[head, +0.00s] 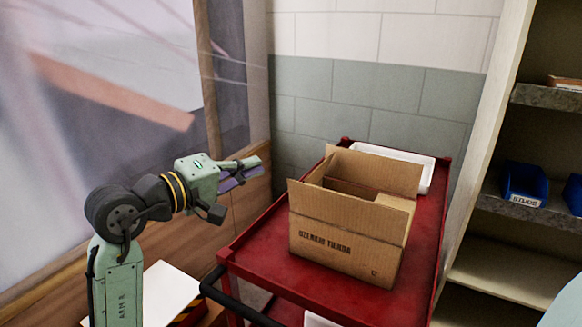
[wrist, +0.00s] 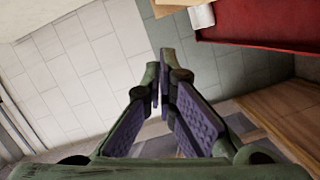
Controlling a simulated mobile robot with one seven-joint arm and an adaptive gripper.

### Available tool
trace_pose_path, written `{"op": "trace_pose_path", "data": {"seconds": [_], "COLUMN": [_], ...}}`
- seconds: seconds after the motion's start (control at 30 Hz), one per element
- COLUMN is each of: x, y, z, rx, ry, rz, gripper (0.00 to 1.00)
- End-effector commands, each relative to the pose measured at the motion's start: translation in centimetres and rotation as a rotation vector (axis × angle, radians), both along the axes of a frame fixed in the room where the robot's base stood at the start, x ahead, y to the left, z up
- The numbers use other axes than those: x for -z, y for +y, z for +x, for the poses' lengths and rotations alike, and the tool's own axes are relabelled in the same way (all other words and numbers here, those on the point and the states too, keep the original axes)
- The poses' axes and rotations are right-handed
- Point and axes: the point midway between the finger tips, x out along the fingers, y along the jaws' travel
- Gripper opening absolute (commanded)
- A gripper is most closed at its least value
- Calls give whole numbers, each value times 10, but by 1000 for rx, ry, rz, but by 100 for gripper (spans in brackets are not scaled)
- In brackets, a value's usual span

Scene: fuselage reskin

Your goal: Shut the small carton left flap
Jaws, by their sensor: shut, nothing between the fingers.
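The small brown carton (head: 345,245) stands on the red cart, with dark lettering on its near face. Its left flap (head: 319,170) stands up along the left side, seen narrow and edge-on. The far flap (head: 375,172) and near flap (head: 345,217) also stand up. A lighter flap (head: 396,203) at the right looks folded lower. My gripper (head: 260,161) is shut and empty, in the air left of the carton and apart from it. In the wrist view my gripper (wrist: 164,72) has its purple-padded fingers together at the tips. The left flap cannot be made out there.
The red cart (head: 285,275) has bare top left of and in front of the carton. A white tray (head: 430,172) lies behind the carton. Shelves with a blue bin (head: 524,183) stand at right. A tiled wall (head: 420,100) is behind, and wooden panelling (head: 255,190) is near my gripper.

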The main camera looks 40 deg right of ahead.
Motion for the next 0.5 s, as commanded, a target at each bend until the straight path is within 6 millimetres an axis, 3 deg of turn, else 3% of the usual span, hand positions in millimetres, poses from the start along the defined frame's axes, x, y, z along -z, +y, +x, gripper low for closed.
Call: {"op": "trace_pose_path", "data": {"seconds": [0.17, 0.5], "x": [0, 4], "y": [-15, -83], "z": [2, 13], "rx": [3, 3], "ry": [9, 8], "rz": [-1, -1], "gripper": [0, 0]}}
